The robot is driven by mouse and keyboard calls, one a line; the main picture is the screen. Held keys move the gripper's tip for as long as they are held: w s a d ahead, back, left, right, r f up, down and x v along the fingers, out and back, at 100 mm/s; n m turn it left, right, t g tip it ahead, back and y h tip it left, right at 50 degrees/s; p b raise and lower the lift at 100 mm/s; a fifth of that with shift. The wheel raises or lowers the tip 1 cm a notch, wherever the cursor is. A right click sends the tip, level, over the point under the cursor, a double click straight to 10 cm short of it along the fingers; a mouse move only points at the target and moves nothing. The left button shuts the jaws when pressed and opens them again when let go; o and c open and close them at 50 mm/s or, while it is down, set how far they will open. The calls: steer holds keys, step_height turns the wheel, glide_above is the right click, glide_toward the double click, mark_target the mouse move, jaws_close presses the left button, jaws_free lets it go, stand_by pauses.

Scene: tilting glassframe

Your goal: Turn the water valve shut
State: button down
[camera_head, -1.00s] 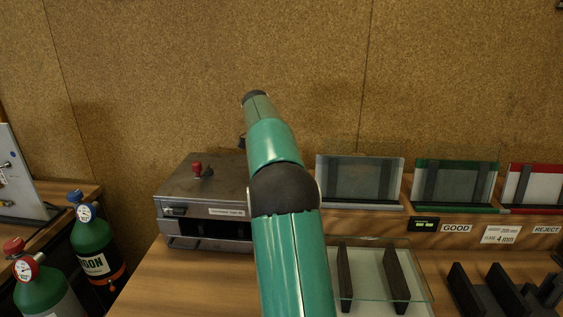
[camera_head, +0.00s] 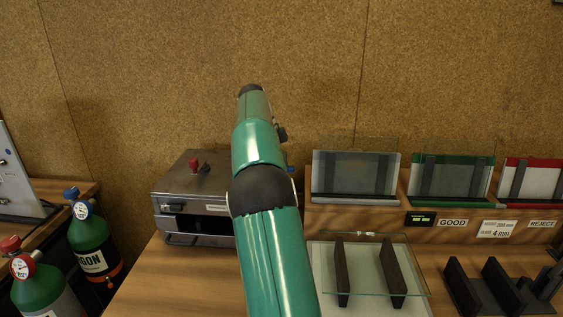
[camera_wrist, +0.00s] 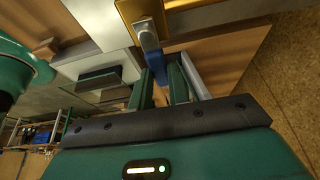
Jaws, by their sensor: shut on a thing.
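In the wrist view, my gripper (camera_wrist: 160,84) has its two fingers on either side of a blue lever (camera_wrist: 155,65), which I take to be the valve's handle. The lever joins a grey metal fitting (camera_wrist: 147,36) beside a brass-yellow part. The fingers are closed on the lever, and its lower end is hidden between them. In the head view, my green arm reaches toward the cork wall and hides the gripper and most of the valve area.
A grey metal box (camera_head: 182,182) with a red knob stands left of my arm. Gas bottles (camera_head: 92,247) stand at the far left. Glass panes (camera_head: 355,177) stand in racks at right.

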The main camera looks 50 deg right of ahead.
steer(key=c, duration=1.3)
jaws_free()
steer(key=shift+r, duration=0.1)
steer(key=v, duration=0.6)
steer(key=shift+w+r, duration=0.1)
steer(key=shift+r, duration=0.05)
steer(key=shift+w+a+r, duration=0.15)
steer(key=shift+a+r, duration=0.1)
steer(key=shift+r, duration=0.2)
